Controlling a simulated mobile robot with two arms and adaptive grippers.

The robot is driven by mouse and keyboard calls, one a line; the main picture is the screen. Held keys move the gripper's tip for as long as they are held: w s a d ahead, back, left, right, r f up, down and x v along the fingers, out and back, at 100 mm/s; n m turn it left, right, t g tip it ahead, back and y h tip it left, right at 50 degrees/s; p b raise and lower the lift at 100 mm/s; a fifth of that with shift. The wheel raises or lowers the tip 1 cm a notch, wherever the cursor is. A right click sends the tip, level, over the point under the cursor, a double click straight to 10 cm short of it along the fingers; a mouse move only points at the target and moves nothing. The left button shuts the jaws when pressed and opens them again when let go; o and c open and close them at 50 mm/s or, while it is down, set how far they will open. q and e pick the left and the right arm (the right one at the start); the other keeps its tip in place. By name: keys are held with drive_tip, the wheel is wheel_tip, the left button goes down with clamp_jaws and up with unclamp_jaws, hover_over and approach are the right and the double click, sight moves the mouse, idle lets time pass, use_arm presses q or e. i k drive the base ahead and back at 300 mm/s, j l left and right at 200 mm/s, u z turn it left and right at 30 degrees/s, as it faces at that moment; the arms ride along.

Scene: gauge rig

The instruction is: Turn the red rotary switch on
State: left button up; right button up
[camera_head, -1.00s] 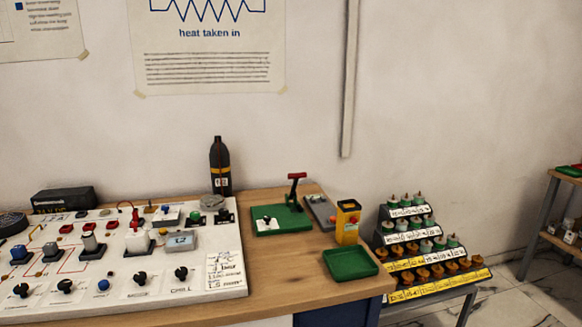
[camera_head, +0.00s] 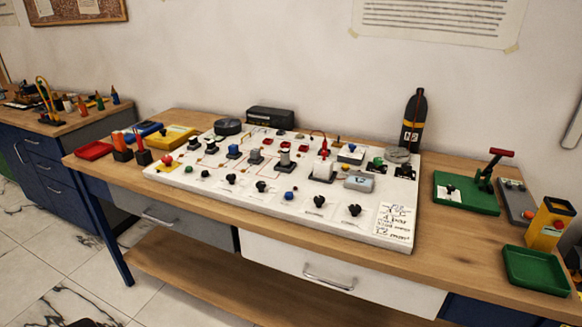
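A white control panel (camera_head: 262,206) lies on the wooden workbench. It carries black knobs (camera_head: 319,201) along its front, and blue, grey and white parts behind them. Red parts on it are a red mushroom-shaped button (camera_head: 167,159) on a yellow base at the left end and small red pieces (camera_head: 297,144) near the back. I cannot tell which, if any, is the red rotary switch, or how it is set. Neither of my grippers is in view.
A green base with a red-handled lever (camera_head: 489,172), a yellow box (camera_head: 550,224) and a green tray (camera_head: 537,270) stand at the right. A dark cylinder (camera_head: 413,120) stands behind the panel. A red tray (camera_head: 94,151) lies at the left. The bench's front strip is clear.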

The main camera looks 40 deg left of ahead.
sight(166, 159)
drive_tip(key=u, duration=1.95)
drive_tip(key=i+z, duration=0.15)
drive_tip(key=z, duration=0.2)
drive_tip(key=i+j+z, duration=0.15)
drive_tip(key=z, duration=0.2)
drive_tip(key=i+j+z, duration=0.1)
drive_tip(key=z, duration=0.25)
